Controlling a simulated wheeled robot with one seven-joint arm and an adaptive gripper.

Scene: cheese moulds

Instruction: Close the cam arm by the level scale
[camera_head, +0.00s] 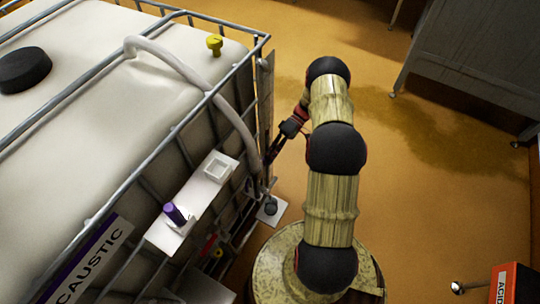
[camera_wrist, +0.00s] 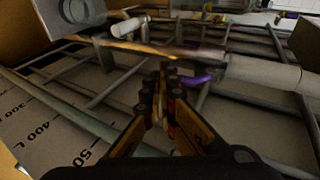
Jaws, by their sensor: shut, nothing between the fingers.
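A white tank (camera_head: 110,110) in a metal cage stands at left in the head view. In the wrist view its level scale (camera_wrist: 45,130) is at lower left, with dark litre marks. A pale hose (camera_wrist: 262,72) ends in a dull coupling (camera_wrist: 200,52) at upper middle. A long tan bar (camera_wrist: 140,46) sticks out left from the coupling, towards the scale side; it looks like a cam arm standing out. A purple piece (camera_wrist: 198,79) lies below the coupling. My gripper (camera_wrist: 165,72) is shut and empty, its tips just below the coupling; contact is unclear. In the head view my gripper (camera_head: 272,156) is beside the cage.
Cage bars (camera_wrist: 105,92) cross the area around my gripper. A white bracket (camera_head: 190,205) with a purple-capped item (camera_head: 175,213) is on the tank's side. Floor between is open.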

